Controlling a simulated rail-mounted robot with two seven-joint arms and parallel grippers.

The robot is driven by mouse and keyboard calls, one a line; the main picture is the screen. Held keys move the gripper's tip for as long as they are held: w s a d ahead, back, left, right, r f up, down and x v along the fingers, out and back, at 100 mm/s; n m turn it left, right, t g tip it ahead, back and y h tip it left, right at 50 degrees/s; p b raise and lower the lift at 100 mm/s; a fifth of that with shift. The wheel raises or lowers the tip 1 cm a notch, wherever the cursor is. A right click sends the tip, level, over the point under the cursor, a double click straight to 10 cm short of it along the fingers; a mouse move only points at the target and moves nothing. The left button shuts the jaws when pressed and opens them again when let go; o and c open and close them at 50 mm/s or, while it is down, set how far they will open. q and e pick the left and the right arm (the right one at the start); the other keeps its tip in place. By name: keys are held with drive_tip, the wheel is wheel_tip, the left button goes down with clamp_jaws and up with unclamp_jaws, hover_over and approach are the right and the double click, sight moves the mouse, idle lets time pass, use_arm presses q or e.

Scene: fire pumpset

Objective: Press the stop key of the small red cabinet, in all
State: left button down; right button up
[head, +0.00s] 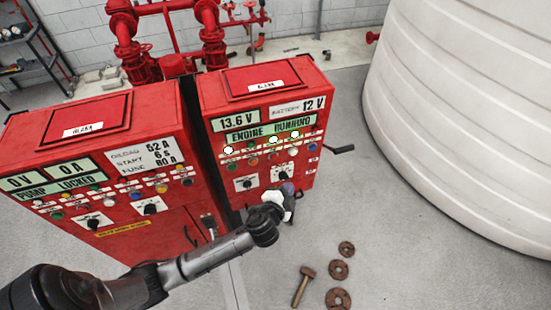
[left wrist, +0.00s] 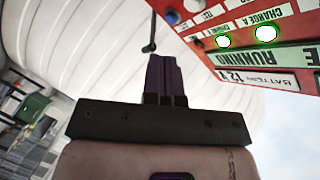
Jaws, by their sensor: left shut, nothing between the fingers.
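The small red cabinet (head: 235,192) stands right of the larger one in the head view, its panel reading "ENGINE RUNNING", 13.6 V and 12 V. Under its lit lamps is a row of small coloured keys; I cannot read which is the stop key.
The larger red cabinet (head: 150,105) reads "PUMP LOCKED". A black handle (head: 340,149) sticks out at the small cabinet's right side. A large white tank (head: 460,100) stands at the right. A hammer (head: 303,287) and rusty discs (head: 339,270) lie on the floor.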

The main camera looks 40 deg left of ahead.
sight(274, 157)
idle(0.3)
use_arm(q)
drive_tip(key=w+a, duration=0.4)
drive_tip(key=a, duration=0.3)
drive_tip(key=shift+w+a+b, duration=0.15)
drive_tip(key=shift+a+b, duration=0.15)
drive_tip(key=shift+b, duration=0.15)
idle(0.3)
idle(0.8)
idle(0.8)
drive_tip(key=shift+w+a, duration=0.2)
drive_tip(key=shift+a, duration=0.2)
idle(0.4)
